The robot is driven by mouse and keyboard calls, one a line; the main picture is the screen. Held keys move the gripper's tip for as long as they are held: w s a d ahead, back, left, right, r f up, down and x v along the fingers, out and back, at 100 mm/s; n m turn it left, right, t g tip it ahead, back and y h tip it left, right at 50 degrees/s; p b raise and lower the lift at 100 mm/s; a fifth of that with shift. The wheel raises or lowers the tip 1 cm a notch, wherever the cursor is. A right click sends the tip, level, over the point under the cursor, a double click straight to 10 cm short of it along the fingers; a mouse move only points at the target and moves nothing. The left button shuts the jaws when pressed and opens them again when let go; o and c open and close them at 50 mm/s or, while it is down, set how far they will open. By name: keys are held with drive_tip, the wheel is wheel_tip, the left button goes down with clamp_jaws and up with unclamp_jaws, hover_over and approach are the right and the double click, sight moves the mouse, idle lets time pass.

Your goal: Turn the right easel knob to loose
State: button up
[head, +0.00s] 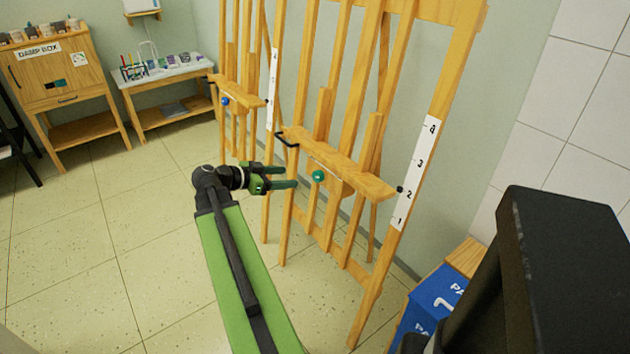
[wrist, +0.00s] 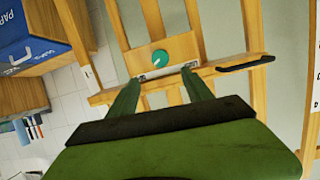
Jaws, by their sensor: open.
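The right easel (head: 345,166) is a wooden frame with a green round knob (head: 318,176) under its ledge. In the wrist view the knob (wrist: 147,58) shows a short white pointer mark, beside a pale label strip (wrist: 168,70) that is too small to read. My gripper (head: 289,177) is open and empty, with its green fingers pointing at the knob from the left in the head view. The fingertips are short of the knob and do not touch it. In the wrist view the knob appears just beyond and between the fingertips (wrist: 161,76).
A second easel with a blue knob (head: 225,101) stands further back. A black handle (head: 287,138) juts from the right easel's ledge. A blue-fronted paper box (head: 440,297) stands at lower right. A damp box cabinet (head: 52,75) and supply table (head: 165,80) stand behind.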

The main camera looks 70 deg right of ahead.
sight(316, 176)
drive_tip(key=b+x, duration=0.4)
drive_tip(key=x, duration=0.8)
drive_tip(key=shift+s+d+f, duration=0.1)
drive_tip(key=shift+d+f, duration=0.05)
